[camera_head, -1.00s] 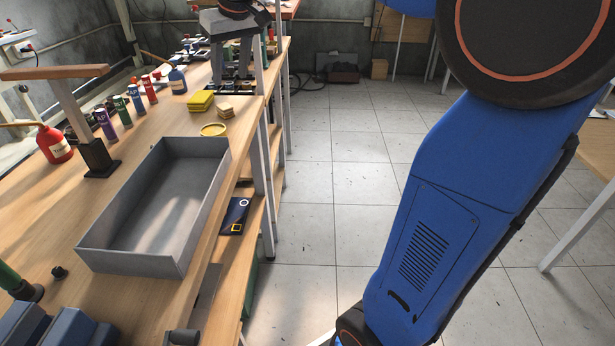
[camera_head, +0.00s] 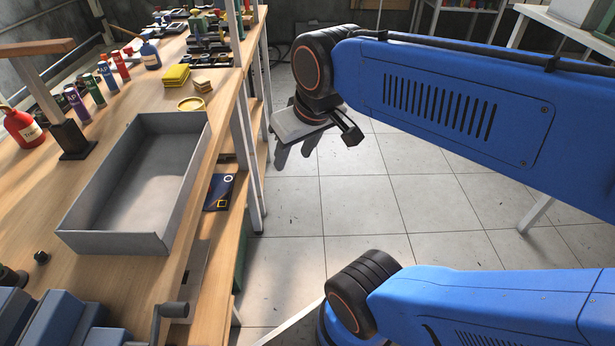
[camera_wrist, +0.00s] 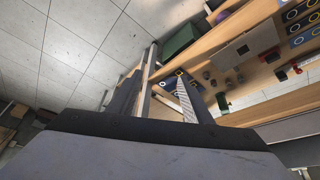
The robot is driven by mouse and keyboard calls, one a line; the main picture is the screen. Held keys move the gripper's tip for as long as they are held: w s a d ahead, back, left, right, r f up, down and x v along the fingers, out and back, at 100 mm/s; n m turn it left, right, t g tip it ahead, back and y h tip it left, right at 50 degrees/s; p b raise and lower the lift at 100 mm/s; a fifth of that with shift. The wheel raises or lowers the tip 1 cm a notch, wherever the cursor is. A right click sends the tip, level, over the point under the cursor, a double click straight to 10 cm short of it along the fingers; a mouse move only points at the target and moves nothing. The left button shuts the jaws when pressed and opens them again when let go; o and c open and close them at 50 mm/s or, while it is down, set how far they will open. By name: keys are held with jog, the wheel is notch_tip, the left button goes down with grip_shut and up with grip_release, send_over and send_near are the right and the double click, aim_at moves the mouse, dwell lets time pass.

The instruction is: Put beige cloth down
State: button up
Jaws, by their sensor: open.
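A small beige stack (camera_head: 203,86), which looks like folded cloth, lies on the workbench next to a yellow stack (camera_head: 176,75) in the head view. I cannot tell for sure that it is the beige cloth. My gripper (camera_head: 295,152) is off the right side of the bench, over the floor, with its fingers pointing down. In the wrist view the two fingers of my gripper (camera_wrist: 160,85) are spread apart, and I see nothing held between them. The beige stack is not visible in the wrist view.
An empty grey tray (camera_head: 190,185) sits at the bench's near edge. A yellow round lid (camera_head: 191,104), spray cans and a red bottle (camera_head: 22,128) stand behind and left. A lower shelf holds a dark blue packet (camera_head: 220,192).

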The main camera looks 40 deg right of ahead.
jog(key=s+f, duration=0.2)
jog(key=f, duration=0.1)
jog(key=s+f, duration=0.1)
jog(key=s, duration=0.1)
jog(key=shift+d+f, duration=0.15)
jog(key=shift+d, duration=0.1)
dwell(0.8)
